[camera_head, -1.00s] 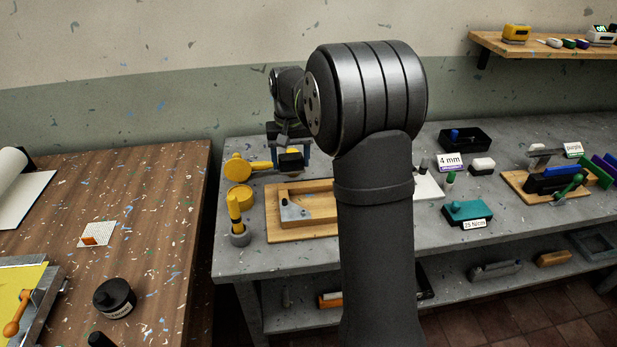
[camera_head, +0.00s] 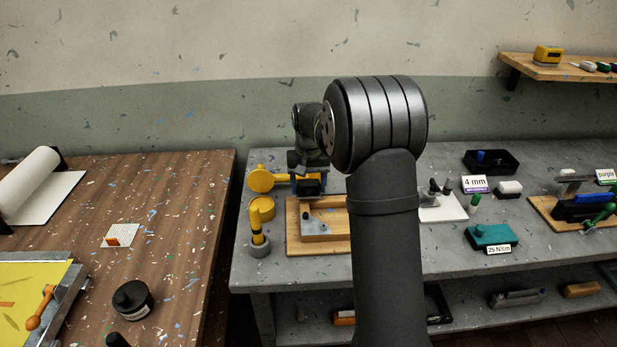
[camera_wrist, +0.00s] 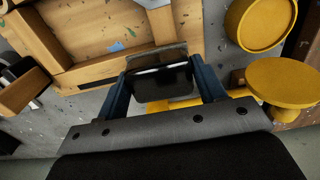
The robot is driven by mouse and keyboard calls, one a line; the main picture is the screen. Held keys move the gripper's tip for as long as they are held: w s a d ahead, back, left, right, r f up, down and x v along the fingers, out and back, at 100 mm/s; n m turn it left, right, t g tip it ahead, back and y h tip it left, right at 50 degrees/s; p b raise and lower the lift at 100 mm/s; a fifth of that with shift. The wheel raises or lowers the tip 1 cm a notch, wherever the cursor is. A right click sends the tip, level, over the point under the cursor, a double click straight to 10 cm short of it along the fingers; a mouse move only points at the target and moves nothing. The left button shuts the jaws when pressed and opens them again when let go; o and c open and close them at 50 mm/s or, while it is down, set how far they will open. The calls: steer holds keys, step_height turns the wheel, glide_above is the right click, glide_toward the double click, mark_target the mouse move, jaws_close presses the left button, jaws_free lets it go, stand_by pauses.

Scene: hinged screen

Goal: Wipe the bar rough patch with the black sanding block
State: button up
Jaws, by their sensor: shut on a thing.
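My gripper (camera_head: 307,183) has dark blue fingers and is shut on the black sanding block (camera_head: 308,188), just behind the wooden tray (camera_head: 320,245) on the grey bench. The wrist view shows the black block (camera_wrist: 160,82) between both fingers of my gripper (camera_wrist: 163,88). The tray lies beyond the block there. I cannot tell whether the block touches anything underneath. I cannot make out the bar rough patch; my arm covers the right part of the tray in the head view.
Yellow round pieces (camera_head: 261,179) stand close to the left of my gripper. A teal block (camera_head: 492,237) and a black tray (camera_head: 490,163) lie to the right. The wall is close behind.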

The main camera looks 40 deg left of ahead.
step_height(320, 180, down, 2)
steer(key=shift+f, duration=0.1)
steer(key=shift+w+d, duration=0.2)
steer(key=shift+w, duration=0.1)
steer(key=shift+c, duration=0.4)
steer(key=shift+w+d+f, duration=0.2)
steer(key=shift+w+d, duration=0.05)
steer(key=shift+d, duration=0.1)
steer(key=shift+w+d, duration=3.95)
steer(key=shift+d, duration=0.05)
steer(key=shift+c, duration=0.3)
steer(key=shift+s+a, duration=4.6)
steer(key=shift+a, duration=0.05)
steer(key=shift+w+d+r, duration=0.1)
steer(key=shift+r, duration=4.1)
